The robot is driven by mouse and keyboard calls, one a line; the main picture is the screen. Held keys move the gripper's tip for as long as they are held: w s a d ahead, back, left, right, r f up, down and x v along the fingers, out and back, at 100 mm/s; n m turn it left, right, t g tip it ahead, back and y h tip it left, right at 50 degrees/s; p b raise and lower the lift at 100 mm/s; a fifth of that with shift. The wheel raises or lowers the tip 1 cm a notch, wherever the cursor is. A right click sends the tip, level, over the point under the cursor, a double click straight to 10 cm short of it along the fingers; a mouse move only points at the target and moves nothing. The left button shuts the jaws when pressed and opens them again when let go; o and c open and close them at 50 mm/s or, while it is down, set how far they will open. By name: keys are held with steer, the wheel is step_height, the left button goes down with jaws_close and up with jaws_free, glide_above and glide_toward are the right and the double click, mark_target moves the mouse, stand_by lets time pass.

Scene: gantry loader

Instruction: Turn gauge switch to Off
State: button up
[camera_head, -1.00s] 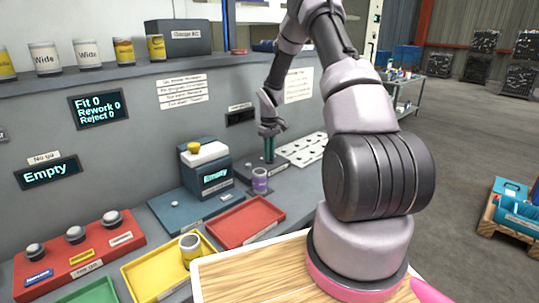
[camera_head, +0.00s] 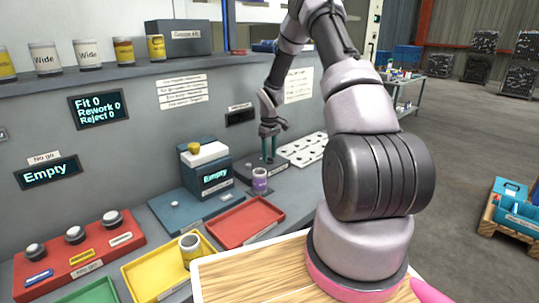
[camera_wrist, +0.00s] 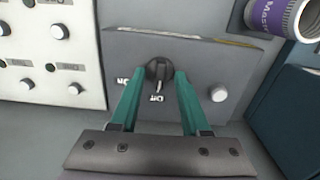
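My gripper (camera_wrist: 160,74) has teal fingers, open, with one tip on each side of the knob. Narrow gaps seem to show between tips and knob. In the head view, my gripper (camera_head: 268,154) points down over the gauge base (camera_head: 266,168), and the switch is hidden.
A silver button (camera_wrist: 218,92) sits right of the switch on the plate. A purple-labelled master can (camera_wrist: 275,15) stands close by, also visible in the head view (camera_head: 260,178). A white panel with knobs (camera_wrist: 55,50) lies left.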

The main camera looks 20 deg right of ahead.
step_height(320, 180, up, 11)
stand_by(0.6)
stand_by(0.3)
steer(key=s+a+r+m+t, duration=0.25)
steer(key=s+r, duration=0.45)
steer(key=r, duration=0.4)
steer(key=s+a+r+m+t, duration=0.1)
steer(key=s+a+r+m, duration=0.15)
steer(key=s+r, duration=0.55)
steer(key=s+a+r+m+t, duration=0.1)
steer(key=s+r, duration=0.2)
steer(key=s, duration=0.3)
steer(key=s+a+r+m+t+y, duration=0.1)
steer(key=s+a+r, duration=0.1)
steer(key=s, duration=0.5)
steer(key=s+a+r+m+t+y, duration=0.1)
steer(key=s+r, duration=0.3)
steer(key=s, duration=0.2)
steer(key=shift+s+a+m, duration=0.2)
steer(key=shift+a+m, duration=0.1)
steer(key=shift+m, duration=0.1)
steer(key=shift+t, duration=0.35)
